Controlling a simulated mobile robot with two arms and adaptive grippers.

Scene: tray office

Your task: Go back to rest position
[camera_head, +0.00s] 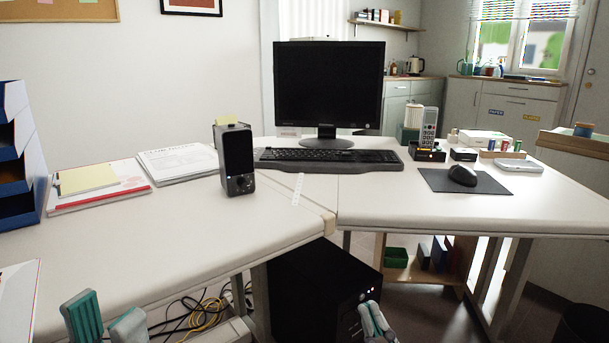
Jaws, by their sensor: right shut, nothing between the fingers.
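My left gripper (105,316) shows at the bottom left, below the front edge of the left desk. Its two grey and teal fingers stand apart with nothing seen between them. My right gripper (375,320) shows at the bottom, right of centre, in front of the black computer case. Its fingers are together and hold nothing. Both grippers are clear of the desk items. Their lower parts are cut off by the picture's edge.
The white corner desk (400,205) holds a monitor (329,85), keyboard (325,159), speaker (236,160), mouse (463,175) and papers (178,163). A blue file rack (20,155) stands at the left. The computer case (318,288) and cables (200,317) are under the desk.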

